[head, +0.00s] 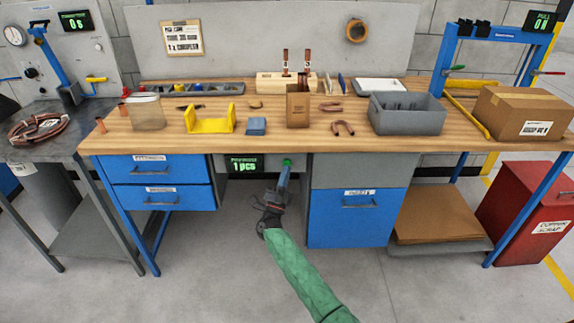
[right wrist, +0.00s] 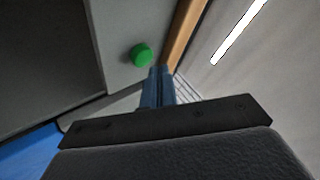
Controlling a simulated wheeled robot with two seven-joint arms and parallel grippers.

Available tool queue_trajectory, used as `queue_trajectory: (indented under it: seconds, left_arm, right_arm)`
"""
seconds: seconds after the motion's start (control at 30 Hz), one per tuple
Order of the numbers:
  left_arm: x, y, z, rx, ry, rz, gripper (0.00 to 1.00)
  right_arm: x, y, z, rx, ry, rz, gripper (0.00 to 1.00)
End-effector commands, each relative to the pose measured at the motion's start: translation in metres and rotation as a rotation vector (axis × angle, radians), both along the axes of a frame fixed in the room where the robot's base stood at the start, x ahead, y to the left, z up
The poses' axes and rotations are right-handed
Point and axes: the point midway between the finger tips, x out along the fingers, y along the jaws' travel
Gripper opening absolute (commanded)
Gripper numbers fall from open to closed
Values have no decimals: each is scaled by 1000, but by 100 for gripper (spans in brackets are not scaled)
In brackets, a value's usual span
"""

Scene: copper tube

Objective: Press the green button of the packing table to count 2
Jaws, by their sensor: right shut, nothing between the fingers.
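The green button (head: 287,162) is on the front of the packing table (head: 400,147), just under the tabletop edge. Left of it, a small display (head: 243,165) reads "1 pcs". My right gripper (head: 285,172) is shut and empty, its blue fingers pointing up at the button, with the tips very near it in the head view. In the right wrist view the green button (right wrist: 141,54) shows whole, up and left of the fingertips (right wrist: 160,72), with a small gap in the picture. I cannot tell the depth between them. My left gripper is not in view.
Blue drawers (head: 160,183) stand left of the button and a blue cabinet (head: 357,217) stands right of it. The tabletop holds a grey bin (head: 407,120), a yellow holder (head: 210,124) and copper pieces. The floor in front is clear.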

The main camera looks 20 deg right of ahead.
Motion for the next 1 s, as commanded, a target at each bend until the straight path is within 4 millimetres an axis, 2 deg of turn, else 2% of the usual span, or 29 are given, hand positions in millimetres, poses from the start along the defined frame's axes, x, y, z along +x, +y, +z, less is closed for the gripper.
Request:
queue_trajectory:
  seconds: [0.47,1.0]
  left_arm:
    - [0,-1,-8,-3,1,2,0]
    - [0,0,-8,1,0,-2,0]
  right_arm:
    - [8,-2,-1,0,-1,-1,0]
    - [9,-3,0,0,0,0,0]
